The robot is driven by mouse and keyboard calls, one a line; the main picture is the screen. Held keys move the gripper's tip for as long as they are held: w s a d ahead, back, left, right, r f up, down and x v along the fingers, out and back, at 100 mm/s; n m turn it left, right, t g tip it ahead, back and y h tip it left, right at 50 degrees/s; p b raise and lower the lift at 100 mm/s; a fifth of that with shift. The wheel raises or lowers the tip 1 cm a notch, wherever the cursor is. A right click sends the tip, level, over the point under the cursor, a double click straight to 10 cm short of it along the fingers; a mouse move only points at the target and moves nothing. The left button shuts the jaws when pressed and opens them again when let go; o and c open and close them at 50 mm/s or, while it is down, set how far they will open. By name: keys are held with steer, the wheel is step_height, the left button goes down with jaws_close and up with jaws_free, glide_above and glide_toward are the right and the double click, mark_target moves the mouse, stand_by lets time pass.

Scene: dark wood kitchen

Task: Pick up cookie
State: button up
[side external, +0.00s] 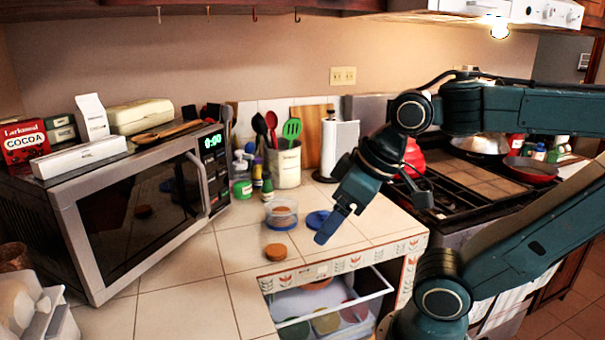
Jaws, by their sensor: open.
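A round orange-brown cookie (277,252) lies flat on the light tiled counter. A clear round container (281,214) stands just behind it, with similar orange-brown rounds inside. A blue round lid (319,219) lies on the counter to the right of the container. My gripper (328,230) is open and points down and to the left, in front of the lid in the picture. It appears to hold nothing. It is to the right of the cookie and apart from it. The gap between its fingers is hard to make out from this side.
A microwave (140,205) with boxes on top stands at the left. A utensil crock (284,165) and bottles stand at the back. An open drawer (325,305) holds several round lids below the counter edge. The stove (480,175) is at the right.

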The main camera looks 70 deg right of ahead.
steer(key=m+g, duration=0.6)
steer(key=m, duration=1.2)
glide_above(277, 249)
step_height(277, 249, down, 9)
steer(key=shift+r, duration=0.15)
steer(key=shift+f, duration=4.3)
steer(key=shift+f, duration=0.15)
